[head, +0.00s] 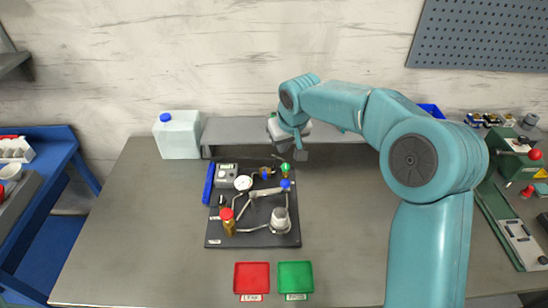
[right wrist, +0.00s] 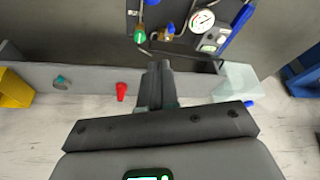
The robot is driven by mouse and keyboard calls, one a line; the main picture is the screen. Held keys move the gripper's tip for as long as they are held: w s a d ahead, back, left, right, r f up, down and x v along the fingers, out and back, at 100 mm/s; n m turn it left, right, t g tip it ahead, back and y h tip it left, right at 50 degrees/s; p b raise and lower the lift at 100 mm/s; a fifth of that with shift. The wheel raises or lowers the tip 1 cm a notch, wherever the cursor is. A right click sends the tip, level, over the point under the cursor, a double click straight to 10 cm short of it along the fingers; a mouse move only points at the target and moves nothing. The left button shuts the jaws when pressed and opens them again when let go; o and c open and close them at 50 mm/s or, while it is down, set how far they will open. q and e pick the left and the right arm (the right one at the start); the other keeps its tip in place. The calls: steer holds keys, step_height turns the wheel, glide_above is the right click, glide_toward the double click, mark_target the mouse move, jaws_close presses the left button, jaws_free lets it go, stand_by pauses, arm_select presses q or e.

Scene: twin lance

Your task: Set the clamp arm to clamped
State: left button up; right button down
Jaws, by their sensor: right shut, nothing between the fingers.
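I cannot tell for sure which part is the clamp arm. My right gripper (head: 301,154) is far to the left of these, over the back edge of a dark board (head: 262,239) with pipes and fittings. In the right wrist view its fingers (right wrist: 158,82) are together and empty, near the board's edge and a grey ledge. My left gripper is out of view.
The board carries a gauge (head: 243,183), a green knob (head: 285,169) and other fittings. A white jug (head: 178,137) stands at the back left. Red (head: 252,276) and green (head: 295,275) trays lie at the front. A red cone (right wrist: 121,91) is on the ledge (right wrist: 85,78).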

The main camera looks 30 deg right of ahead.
step_height(320, 180, down, 10)
steer(key=p, duration=0.4)
steer(key=shift+s+a, duration=0.15)
steer(key=shift+s, duration=0.1)
steer(key=shift+s, duration=0.1)
